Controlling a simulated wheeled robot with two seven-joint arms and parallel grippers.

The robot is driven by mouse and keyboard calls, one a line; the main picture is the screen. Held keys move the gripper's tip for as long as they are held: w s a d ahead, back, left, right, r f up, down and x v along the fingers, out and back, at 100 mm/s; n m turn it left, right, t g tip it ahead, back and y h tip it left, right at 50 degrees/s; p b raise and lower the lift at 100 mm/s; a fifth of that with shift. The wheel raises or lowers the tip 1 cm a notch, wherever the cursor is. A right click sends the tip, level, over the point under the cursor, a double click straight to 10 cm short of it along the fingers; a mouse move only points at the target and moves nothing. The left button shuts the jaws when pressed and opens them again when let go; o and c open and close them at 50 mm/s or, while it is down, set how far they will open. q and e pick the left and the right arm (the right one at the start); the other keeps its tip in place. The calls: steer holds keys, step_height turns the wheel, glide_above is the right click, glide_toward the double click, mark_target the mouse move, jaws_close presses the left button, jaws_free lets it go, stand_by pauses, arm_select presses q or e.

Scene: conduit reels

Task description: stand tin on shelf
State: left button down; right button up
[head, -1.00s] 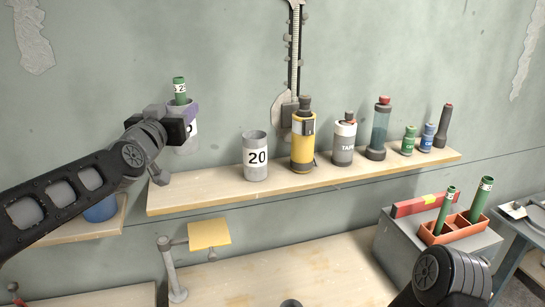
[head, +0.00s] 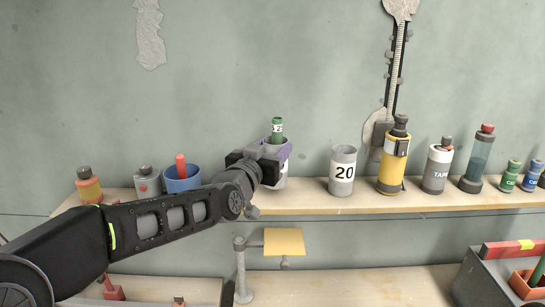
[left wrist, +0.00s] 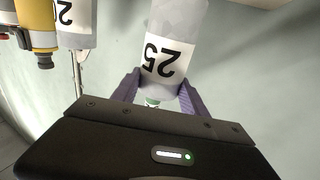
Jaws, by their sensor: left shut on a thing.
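The tin is a grey cup labelled 25 (head: 281,181) with a green tube (head: 277,127) standing in it. My left gripper (head: 271,152) is shut on it from the left, its purple fingers around the upper part. The tin is upright, at or just above the shelf (head: 308,202); I cannot tell whether its base touches. In the left wrist view the tin (left wrist: 178,22) appears upside down between my left gripper's fingers (left wrist: 162,90). My right gripper is out of view.
A grey tin labelled 20 (head: 343,172) stands just right of the held tin, then a yellow canister (head: 394,163) and several bottles. A blue cup (head: 182,177) stands left, behind my arm. A small yellow plate on a post (head: 284,241) is below the shelf.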

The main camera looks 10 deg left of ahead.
arm_select(q)
step_height(320, 180, down, 2)
steer(key=shift+f, duration=0.15)
steer(key=c, duration=0.6)
jaws_free()
